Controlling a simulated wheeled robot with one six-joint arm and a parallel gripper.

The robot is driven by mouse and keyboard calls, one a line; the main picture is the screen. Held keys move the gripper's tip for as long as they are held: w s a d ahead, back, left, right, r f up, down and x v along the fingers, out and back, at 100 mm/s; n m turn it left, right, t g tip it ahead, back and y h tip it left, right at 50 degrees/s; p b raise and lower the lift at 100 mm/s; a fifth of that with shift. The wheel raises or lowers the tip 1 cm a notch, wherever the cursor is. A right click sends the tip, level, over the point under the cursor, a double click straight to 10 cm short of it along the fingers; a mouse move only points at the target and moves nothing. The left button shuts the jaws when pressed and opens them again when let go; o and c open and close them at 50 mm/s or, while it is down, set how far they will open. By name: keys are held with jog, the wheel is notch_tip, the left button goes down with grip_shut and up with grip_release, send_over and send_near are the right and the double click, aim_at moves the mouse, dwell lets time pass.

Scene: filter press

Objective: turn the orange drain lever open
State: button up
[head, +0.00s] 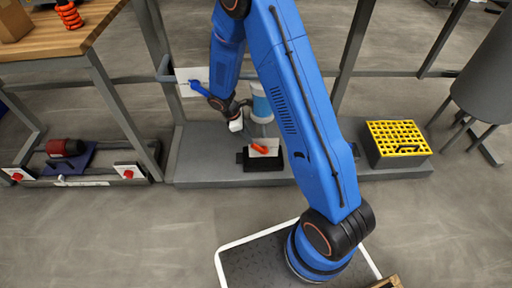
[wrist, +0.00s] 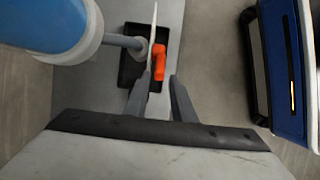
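The orange drain lever (head: 259,149) sits on a small white plate (head: 268,145) above a black tray (head: 264,164) on the low grey platform. In the wrist view the lever (wrist: 159,62) lies just beyond my fingertips, in line with the gap between them. The white plate (wrist: 153,40) shows edge-on there, beside a grey pipe and the black tray (wrist: 131,70). My gripper (wrist: 160,75) is open with nothing between its fingers.
A blue and white cylinder (head: 262,104) stands right behind the lever. A blue lever (head: 199,88) is on a white panel at the upper left. A yellow grid-topped box (head: 397,138) sits at the platform's right. A red motor (head: 65,147) is at left.

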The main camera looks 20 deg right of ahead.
aim_at(256, 150)
jog(key=x, duration=0.9)
grip_shut()
